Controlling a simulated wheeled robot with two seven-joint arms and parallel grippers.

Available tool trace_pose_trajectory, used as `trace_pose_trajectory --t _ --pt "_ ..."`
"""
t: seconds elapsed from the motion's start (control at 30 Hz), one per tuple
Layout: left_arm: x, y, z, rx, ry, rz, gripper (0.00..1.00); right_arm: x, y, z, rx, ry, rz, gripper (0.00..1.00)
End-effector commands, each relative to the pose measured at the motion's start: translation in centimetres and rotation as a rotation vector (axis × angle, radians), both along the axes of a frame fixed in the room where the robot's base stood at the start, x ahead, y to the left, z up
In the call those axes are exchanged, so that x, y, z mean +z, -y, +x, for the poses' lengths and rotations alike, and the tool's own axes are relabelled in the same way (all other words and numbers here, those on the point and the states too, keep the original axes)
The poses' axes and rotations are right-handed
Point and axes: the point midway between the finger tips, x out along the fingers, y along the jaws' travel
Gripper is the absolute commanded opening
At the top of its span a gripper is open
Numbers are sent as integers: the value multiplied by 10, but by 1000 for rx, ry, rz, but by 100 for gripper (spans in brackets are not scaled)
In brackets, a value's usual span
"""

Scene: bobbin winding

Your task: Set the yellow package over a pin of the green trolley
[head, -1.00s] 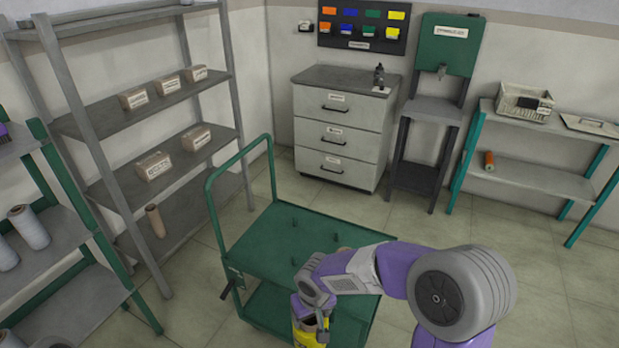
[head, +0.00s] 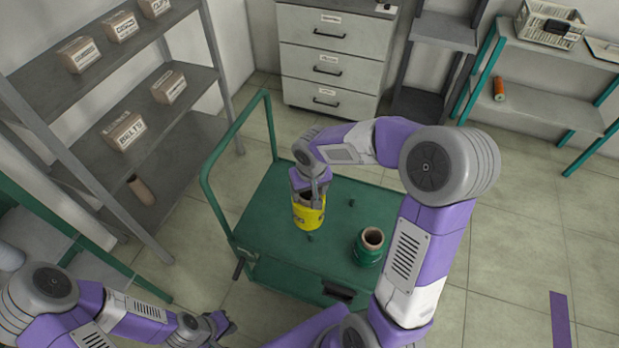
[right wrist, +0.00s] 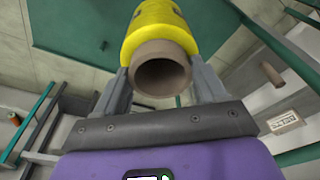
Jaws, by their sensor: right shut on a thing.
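The yellow package (head: 308,214) is a yellow winding on a brown tube, and my right gripper (head: 312,190) is shut on its upper end. In the right wrist view the tube's brown open end (right wrist: 161,72) sits between the fingers, with the yellow winding (right wrist: 160,25) beyond. The package is over the deck of the green trolley (head: 262,218); I cannot tell whether it touches the deck. One short pin (head: 310,238) shows just in front of it, another (head: 351,202) to its right. My left gripper (head: 226,326) is low at the left, away from the trolley, its jaw opening unclear.
A green package (head: 367,250) with a brown tube stands on the trolley's front right. The trolley's green handle (head: 222,155) rises at the left. Grey shelves with labelled boxes (head: 123,130) stand left, a drawer cabinet (head: 330,55) behind. The floor at right is mostly clear.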

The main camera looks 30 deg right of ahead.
Motion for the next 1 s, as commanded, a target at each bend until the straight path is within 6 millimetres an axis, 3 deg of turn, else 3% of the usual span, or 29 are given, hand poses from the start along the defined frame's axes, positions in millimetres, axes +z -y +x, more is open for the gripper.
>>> trace_pose_trajectory --t 0.17,0.67,1.0 --pt "-1 0 0 0 1 0 0 0 8 1 -20 0 -1 0" --pt "-53 0 0 0 1 0 0 -68 8 1 -19 -1 -1 0" --pt "-51 0 1 0 1 0 0 -64 7 0 -19 1 -1 0"
